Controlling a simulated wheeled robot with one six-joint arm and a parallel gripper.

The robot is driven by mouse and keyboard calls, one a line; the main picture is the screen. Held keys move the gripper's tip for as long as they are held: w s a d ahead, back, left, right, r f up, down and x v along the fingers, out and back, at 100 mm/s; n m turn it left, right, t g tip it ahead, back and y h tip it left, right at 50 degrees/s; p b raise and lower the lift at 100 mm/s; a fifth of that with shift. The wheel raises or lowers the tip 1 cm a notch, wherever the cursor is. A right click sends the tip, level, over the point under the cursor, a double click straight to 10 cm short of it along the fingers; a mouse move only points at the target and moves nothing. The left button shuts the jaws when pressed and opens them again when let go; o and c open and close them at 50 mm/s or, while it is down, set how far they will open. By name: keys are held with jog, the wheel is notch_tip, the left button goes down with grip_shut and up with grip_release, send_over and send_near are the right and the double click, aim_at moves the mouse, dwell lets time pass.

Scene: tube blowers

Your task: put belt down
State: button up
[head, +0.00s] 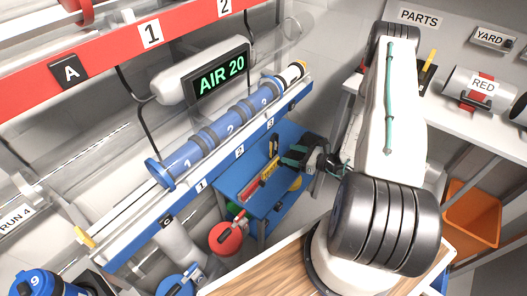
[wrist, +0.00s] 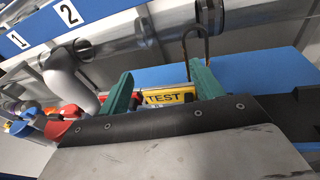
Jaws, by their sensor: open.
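My gripper (head: 300,155) is over the blue bench top (head: 240,200), at its right side in the head view. In the wrist view its two green fingers (wrist: 162,95) stand apart, with nothing clearly held between them. A thin dark brown loop (wrist: 184,42) stands up beyond the right finger; I cannot tell if it is the belt. A yellow label reading TEST (wrist: 165,97) shows between the fingers, lower down. Nothing else in view can be told as the belt for sure.
A blue segmented tube (head: 232,125) lies on the numbered rail above the bench.

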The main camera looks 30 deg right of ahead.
aim_at(274, 135)
jog(key=w+f+m+t+h, duration=0.1)
jog(key=w+h, duration=0.1)
jog(key=w, duration=0.8)
jog(key=shift+d+h, duration=0.3)
jog(key=shift+d, duration=0.05)
jog(key=c, duration=1.4)
jog(key=shift+r, duration=0.1)
